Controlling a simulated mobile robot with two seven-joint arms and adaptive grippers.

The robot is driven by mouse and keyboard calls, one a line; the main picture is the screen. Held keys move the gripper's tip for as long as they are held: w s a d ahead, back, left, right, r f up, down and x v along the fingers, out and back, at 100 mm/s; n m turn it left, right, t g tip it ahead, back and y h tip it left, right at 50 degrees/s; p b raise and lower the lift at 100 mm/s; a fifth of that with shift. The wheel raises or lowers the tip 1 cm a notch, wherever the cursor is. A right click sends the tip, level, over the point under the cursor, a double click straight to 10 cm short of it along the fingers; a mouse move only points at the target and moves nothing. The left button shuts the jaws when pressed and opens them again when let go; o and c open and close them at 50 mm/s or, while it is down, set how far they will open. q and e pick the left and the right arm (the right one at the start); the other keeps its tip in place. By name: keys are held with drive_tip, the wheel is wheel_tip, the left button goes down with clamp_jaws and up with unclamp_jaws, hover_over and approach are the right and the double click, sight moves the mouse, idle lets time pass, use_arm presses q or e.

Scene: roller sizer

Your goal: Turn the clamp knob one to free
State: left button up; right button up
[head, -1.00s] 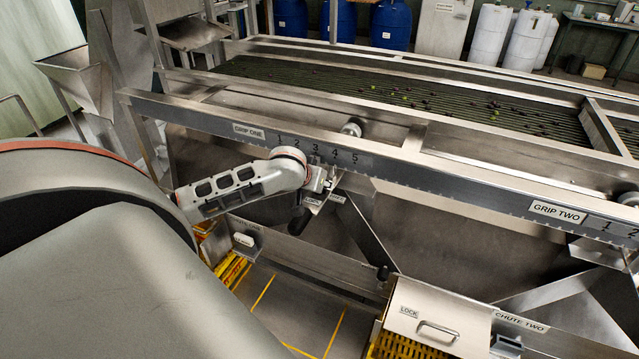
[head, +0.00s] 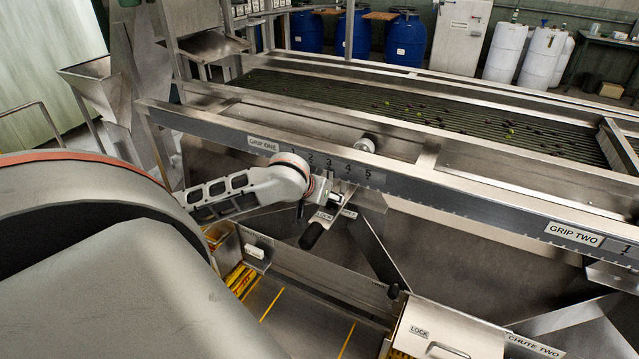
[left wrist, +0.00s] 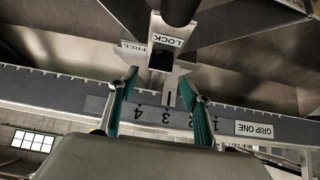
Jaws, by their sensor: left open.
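Clamp knob one shows in the head view as a black handle (head: 312,236) hanging below the numbered GRIP ONE rail (head: 400,187). A LOCK label (head: 323,216) sits at the handle and a FREE label (head: 348,213) is just right of it. In the left wrist view the black handle (left wrist: 178,10) enters from the top, with the LOCK plate (left wrist: 168,37) below it and FREE (left wrist: 134,46) to its left. My left gripper (left wrist: 160,79) is open, its teal-padded fingers apart and empty, just short of the handle. My right gripper is not in view.
The GRIP TWO label (head: 574,234) is farther right on the rail. A steel cover with a handle (head: 450,335) and the CHUTE TWO label (head: 533,345) are at the lower right. Sloping steel plates lie below the rail. A roller bed (head: 420,105) is behind it.

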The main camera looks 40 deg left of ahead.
use_arm(q)
drive_tip(key=v, duration=0.5)
drive_tip(key=shift+s+r, duration=0.1)
idle(0.5)
